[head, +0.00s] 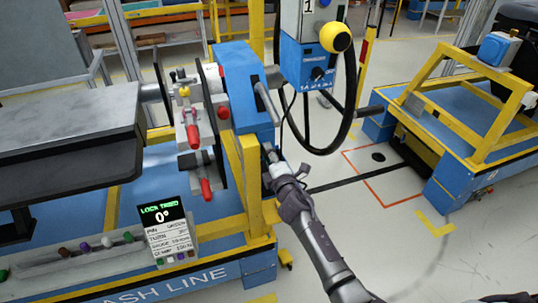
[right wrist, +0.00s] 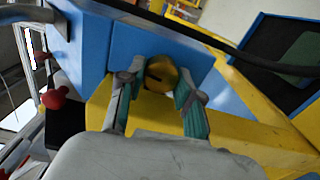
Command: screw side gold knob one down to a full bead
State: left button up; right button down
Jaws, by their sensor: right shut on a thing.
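The gold knob (right wrist: 161,74) shows in the right wrist view as a round gold piece with a dark slot, against the blue housing (right wrist: 150,42). My right gripper (right wrist: 158,88) has one green-padded finger on each side of it and is shut on it. My left gripper is not in view.
Clamps with red handles (head: 194,136) stand left of the housing, beside the grey dashboard part (head: 70,140). A tester with a yellow knob (head: 335,38) and hanging black cables is behind. A yellow-framed blue cart (head: 455,120) stands right. Floor between is mostly open.

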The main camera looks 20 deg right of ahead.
jog(key=shift+m, duration=1.5)
jog(key=c, duration=1.1)
grip_release()
jog(key=shift+o, duration=0.2)
jog(key=s, duration=1.2)
jog(key=shift+d, duration=0.2)
